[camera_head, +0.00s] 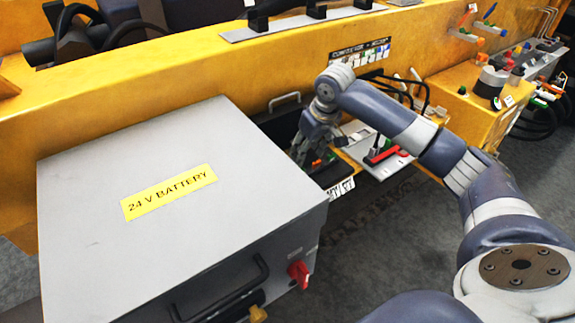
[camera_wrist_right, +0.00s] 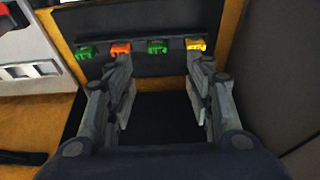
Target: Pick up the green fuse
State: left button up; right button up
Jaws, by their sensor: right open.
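In the right wrist view, a row of small fuses sits along a dark strip at the back of a dark recess. One green fuse (camera_wrist_right: 157,46) is in the row between an orange fuse (camera_wrist_right: 121,47) and a yellow fuse (camera_wrist_right: 196,44). Another green fuse (camera_wrist_right: 86,52) is at the row's left end. My right gripper (camera_wrist_right: 160,68) is open and empty, with the middle green fuse between its fingertips in the picture; I cannot tell the remaining distance. In the head view my right gripper (camera_head: 306,150) reaches into the dark box, hiding most of the fuses. My left gripper is not in view.
A large grey battery box (camera_head: 110,260) labelled "24 V BATTERY" stands left of the gripper, close to it. A grey plate with a red-handled switch (camera_head: 385,156) is just right. The yellow beam (camera_head: 230,75) runs behind. Dark floor is open in front.

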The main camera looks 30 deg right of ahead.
jog(key=p+x, duration=0.1)
jog(key=x, duration=0.3)
jog(key=shift+f, duration=0.45)
jog(key=p+x, duration=0.1)
jog(key=x, duration=0.3)
jog(key=shift+w+d+f, duration=0.1)
jog(key=shift+w, duration=0.1)
jog(key=shift+w+f, duration=0.1)
jog(key=shift+f, duration=0.1)
jog(key=shift+c, duration=1.1)
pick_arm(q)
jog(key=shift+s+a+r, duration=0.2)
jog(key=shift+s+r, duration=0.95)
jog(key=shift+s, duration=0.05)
pick_arm(e)
jog(key=c, duration=0.7)
